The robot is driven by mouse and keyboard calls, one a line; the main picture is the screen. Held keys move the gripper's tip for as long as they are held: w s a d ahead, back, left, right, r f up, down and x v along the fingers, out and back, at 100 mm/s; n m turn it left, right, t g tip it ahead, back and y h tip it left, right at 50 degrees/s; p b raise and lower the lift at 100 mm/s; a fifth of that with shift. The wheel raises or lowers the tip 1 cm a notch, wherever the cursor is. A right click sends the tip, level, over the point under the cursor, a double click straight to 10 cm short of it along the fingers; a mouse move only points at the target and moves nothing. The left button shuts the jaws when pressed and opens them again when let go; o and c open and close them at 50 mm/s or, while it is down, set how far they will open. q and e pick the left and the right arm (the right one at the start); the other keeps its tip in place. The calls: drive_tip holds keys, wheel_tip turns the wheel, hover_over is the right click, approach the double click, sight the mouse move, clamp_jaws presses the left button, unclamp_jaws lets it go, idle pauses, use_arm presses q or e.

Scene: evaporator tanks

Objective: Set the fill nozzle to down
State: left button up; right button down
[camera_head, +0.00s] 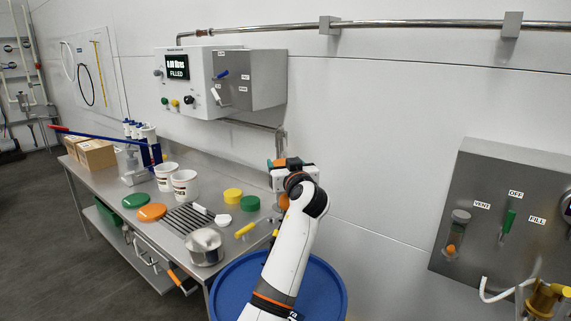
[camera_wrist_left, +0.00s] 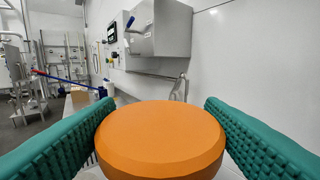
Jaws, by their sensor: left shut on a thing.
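A bent metal pipe, which looks like the fill nozzle (camera_head: 280,140), comes out from under the filling machine (camera_head: 205,82) along the wall and turns down near my left gripper. It also shows in the left wrist view (camera_wrist_left: 180,87). My left gripper (camera_head: 280,163) is shut on a round orange piece (camera_wrist_left: 160,138), with a green pad pressed on each side of it. The orange piece hides the pipe's lower part in the wrist view. I cannot tell whether the piece joins the pipe. My right gripper is not in view.
A steel table (camera_head: 120,175) holds white tubs (camera_head: 185,184), coloured lids (camera_head: 151,212), a metal pot (camera_head: 204,246) and boxes (camera_head: 96,154). A blue drum (camera_head: 325,290) stands under my left arm. A panel (camera_head: 480,195) with a green lever hangs at right.

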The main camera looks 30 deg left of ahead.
use_arm(q)
drive_tip(key=shift+f+b, duration=0.35)
drive_tip(key=shift+f, duration=0.65)
drive_tip(key=o, duration=1.4)
drive_tip(key=b+v, duration=0.2)
drive_tip(key=v, duration=1)
